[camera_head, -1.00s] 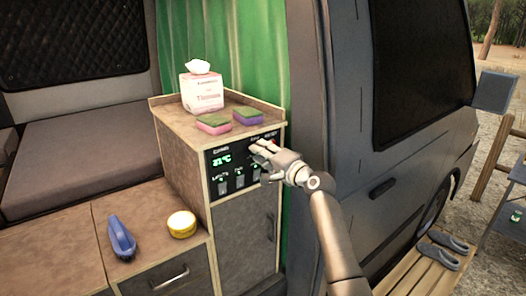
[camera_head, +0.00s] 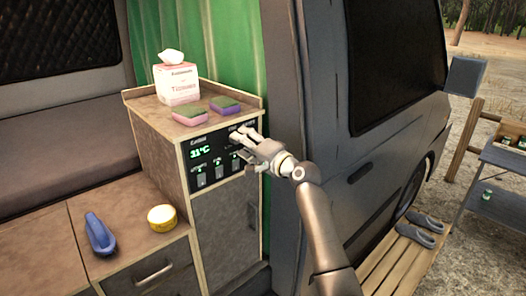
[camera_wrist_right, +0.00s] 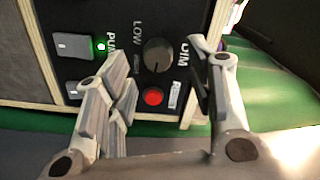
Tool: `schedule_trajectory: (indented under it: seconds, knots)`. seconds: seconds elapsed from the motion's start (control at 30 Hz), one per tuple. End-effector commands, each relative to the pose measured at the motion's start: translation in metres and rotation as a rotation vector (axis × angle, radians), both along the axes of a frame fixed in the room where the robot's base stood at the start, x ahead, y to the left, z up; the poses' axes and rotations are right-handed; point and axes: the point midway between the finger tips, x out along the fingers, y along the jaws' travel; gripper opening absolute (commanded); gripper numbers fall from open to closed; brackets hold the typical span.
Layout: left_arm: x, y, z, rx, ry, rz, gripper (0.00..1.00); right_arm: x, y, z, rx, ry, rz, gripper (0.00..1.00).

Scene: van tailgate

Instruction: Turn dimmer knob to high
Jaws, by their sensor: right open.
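The dimmer knob (camera_wrist_right: 158,55) is a dark round knob on the black control panel (camera_head: 208,147). In the right wrist view "LOW" and "DIM" lettering stands beside it; I cannot make out its pointer. A red button (camera_wrist_right: 153,97) sits close to the knob. My right gripper (camera_head: 240,138) is at the panel's upper right and hides the knob in the head view. In the right wrist view my right gripper (camera_wrist_right: 163,68) is open, its fingers on either side of the knob; I cannot tell whether they touch it. My left gripper is not in view.
A yellow tin (camera_head: 162,217) and a blue object (camera_head: 100,234) lie on the lower counter. The van's door frame (camera_head: 288,120) is close to the right of the panel.

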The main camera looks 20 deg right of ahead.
Motion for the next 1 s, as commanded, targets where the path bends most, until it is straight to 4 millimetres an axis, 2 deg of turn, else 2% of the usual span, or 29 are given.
schedule_trajectory:
  seconds: [0.3,0.5,0.7,1.0]
  knots:
    - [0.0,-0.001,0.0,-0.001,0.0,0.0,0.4,-0.052,-0.02,0.0,-0.003,-0.001,-0.001,0.5]
    - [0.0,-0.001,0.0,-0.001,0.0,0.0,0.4,-0.08,-0.03,0.001,0.0,-0.002,-0.002,0.5]
    - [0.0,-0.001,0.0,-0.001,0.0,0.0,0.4,-0.092,-0.034,0.002,0.001,-0.005,-0.001,0.5]
    - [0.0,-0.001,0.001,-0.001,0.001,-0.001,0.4,-0.094,-0.035,0.003,0.002,-0.004,-0.001,0.49]
